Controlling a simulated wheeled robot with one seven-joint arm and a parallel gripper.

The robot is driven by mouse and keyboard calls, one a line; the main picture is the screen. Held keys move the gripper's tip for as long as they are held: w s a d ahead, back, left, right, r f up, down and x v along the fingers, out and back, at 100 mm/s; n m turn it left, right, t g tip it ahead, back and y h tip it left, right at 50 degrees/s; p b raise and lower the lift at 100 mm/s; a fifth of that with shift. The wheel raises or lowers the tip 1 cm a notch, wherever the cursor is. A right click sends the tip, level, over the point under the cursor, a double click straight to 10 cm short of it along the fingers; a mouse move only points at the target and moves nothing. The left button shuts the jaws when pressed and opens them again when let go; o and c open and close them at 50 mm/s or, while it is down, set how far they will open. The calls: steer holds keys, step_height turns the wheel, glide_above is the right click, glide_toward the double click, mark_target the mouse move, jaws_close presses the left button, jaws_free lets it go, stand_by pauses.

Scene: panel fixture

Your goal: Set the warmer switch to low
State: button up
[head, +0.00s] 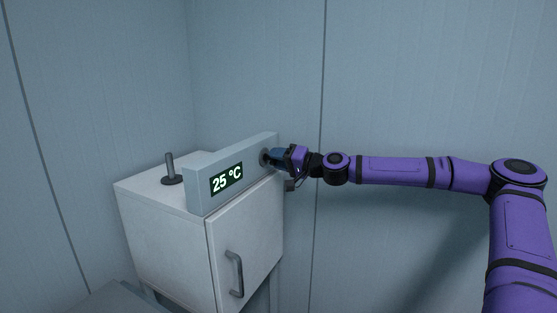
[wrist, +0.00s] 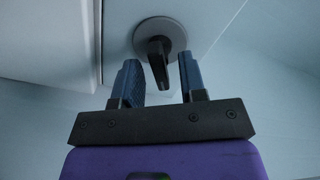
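The warmer is a white cabinet (head: 165,235) with a grey control panel (head: 205,192) along its top front edge. The panel's display (head: 227,179) reads 25 °C. The switch (wrist: 158,62) is a dark lever on a round grey plate (wrist: 172,35) in the wrist view; in the head view its round base (head: 265,156) shows at the panel's right end, partly hidden by my gripper. My gripper (wrist: 160,75) is open, with one blue finger on each side of the lever. The lever lies between the fingers, with a gap visible on the left; contact on the right is unclear. Switch markings are not visible.
The cabinet door has a dark handle (head: 235,273) below the panel. A short dark post on a round base (head: 171,172) stands on the cabinet top. Plain wall panels (head: 420,80) stand behind. A grey surface (head: 108,299) shows at the lower left.

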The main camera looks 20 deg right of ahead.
steer(key=v, duration=1)
steer(key=shift+s+d, duration=0.25)
stand_by(0.3)
